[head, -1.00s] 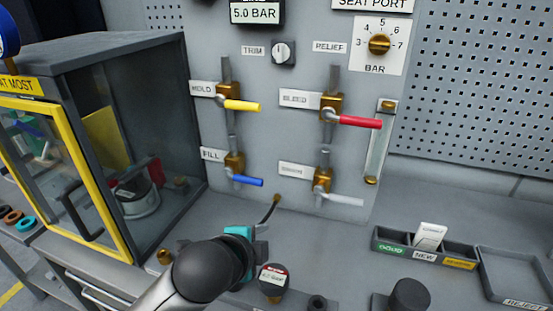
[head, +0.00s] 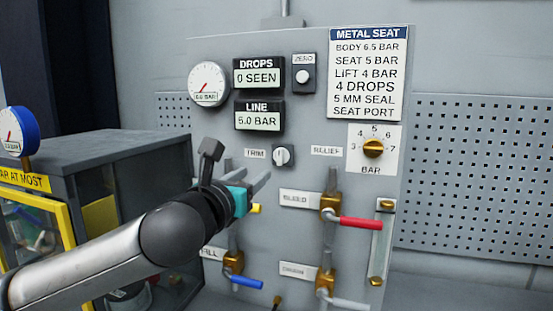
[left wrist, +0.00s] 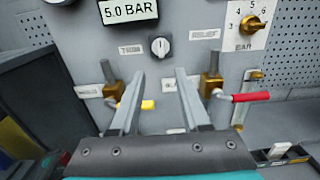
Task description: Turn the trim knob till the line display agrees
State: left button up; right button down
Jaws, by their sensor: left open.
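The trim knob (head: 283,156), a small white-and-dark dial beside the TRIM label, is on the grey panel. It also shows in the left wrist view (left wrist: 160,46), just beyond the fingertips. The line display (head: 258,118) is above it and reads 5.0 BAR in the left wrist view (left wrist: 130,10). My left gripper (head: 260,180) is open and empty, below and in front of the knob. In the left wrist view its two fingers (left wrist: 160,74) point at the panel with a gap between them, apart from the knob. My right gripper is not in view.
The metal seat chart (head: 366,75) lists SEAT 5 BAR. A brass relief knob (head: 373,149) is right of the trim knob. The red bleed lever (head: 361,223) and blue fill lever (head: 247,282) stick out below. A yellow-framed cabinet (head: 110,165) stands left.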

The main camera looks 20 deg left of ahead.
aim_at(279, 156)
pick_arm(q)
jog(key=w, duration=0.5)
jog(key=w+p, duration=0.1)
jog(key=w, duration=0.9)
jog(key=shift+d, duration=0.35)
grip_shut()
